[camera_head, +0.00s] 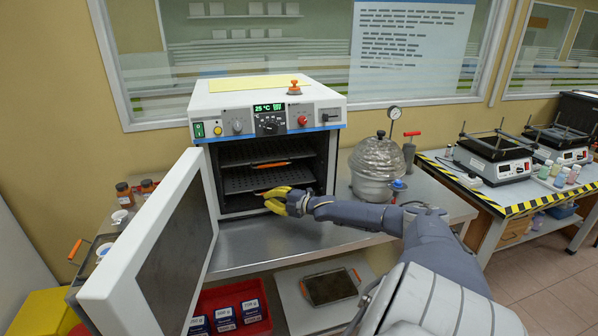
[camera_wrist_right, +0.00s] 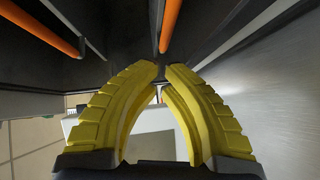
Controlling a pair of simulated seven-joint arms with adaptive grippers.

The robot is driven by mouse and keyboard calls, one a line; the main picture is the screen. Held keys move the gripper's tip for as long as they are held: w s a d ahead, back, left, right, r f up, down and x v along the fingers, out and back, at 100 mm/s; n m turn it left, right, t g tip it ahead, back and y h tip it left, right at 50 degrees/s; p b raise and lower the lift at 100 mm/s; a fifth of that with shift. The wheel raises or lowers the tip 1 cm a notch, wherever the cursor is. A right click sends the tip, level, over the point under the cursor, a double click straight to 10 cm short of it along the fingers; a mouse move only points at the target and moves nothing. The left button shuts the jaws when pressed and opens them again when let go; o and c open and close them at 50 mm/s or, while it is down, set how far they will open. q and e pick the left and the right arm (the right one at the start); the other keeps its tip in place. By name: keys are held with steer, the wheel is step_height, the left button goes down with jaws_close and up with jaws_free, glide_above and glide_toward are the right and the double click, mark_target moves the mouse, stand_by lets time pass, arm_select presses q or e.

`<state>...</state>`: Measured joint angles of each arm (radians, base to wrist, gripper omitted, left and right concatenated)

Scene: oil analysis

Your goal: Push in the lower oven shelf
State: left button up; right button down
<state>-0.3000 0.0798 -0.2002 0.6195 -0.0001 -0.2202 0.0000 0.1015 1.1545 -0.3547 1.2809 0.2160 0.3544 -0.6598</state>
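The oven (camera_head: 262,104) stands on the metal bench with its door (camera_head: 165,250) swung wide open to the left. Inside are an upper shelf (camera_head: 250,152) with an orange handle (camera_head: 270,165) and a dark perforated lower shelf (camera_head: 250,181). My right gripper (camera_head: 273,199) is at the oven's mouth, at the lower shelf's front edge, and partly covers it. In the right wrist view, its yellow fingertips (camera_wrist_right: 162,70) are nearly together with nothing seen between them. An orange handle (camera_wrist_right: 171,22) lies just beyond the tips; contact cannot be told. My left gripper is out of view.
A silver round vessel (camera_head: 378,160) with a gauge stands right of the oven. Brown bottles (camera_head: 124,195) stand behind the door. A red bin (camera_head: 240,290) and a tray (camera_head: 330,287) are below. The bench front (camera_head: 265,240) is clear.

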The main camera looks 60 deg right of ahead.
steer(key=s+r, duration=0.1)
steer(key=s, duration=0.9)
steer(key=shift+s+d+r, duration=0.2)
steer(key=shift+d+r, duration=0.1)
steer(key=shift+d, duration=0.1)
